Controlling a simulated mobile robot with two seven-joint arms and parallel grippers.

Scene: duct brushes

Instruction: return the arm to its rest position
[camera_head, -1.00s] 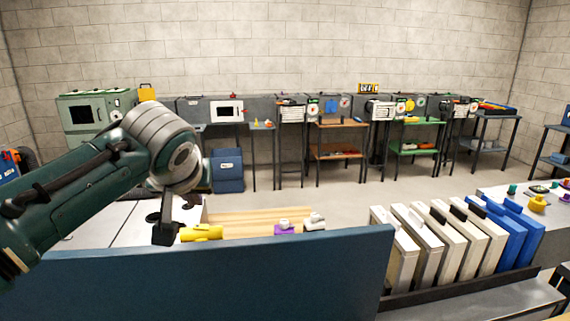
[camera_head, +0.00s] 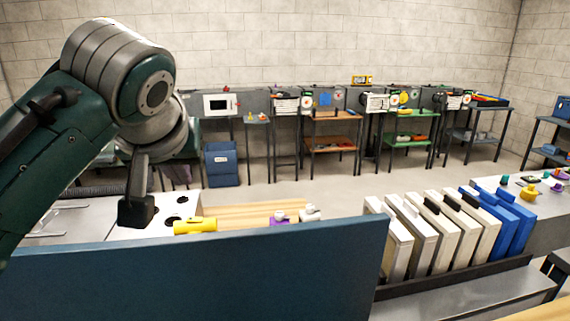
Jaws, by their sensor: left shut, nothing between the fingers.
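My left arm comes in from the left, dark green with grey joint rings, and bends down at the wrist. My left gripper (camera_head: 137,211) points down with its dark fingers together and nothing in them. It hangs above the white bench top with round holes, just behind the blue panel (camera_head: 205,275). A yellow cylindrical piece (camera_head: 195,226) lies to the right of the gripper, apart from it. My right gripper is not in view.
The blue panel stands close in front. Wooden slats (camera_head: 235,212) with small purple and grey pieces lie behind it. A rack of white and blue panels (camera_head: 440,230) stands at the right. Workstations (camera_head: 320,115) line the back wall, with open floor before them.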

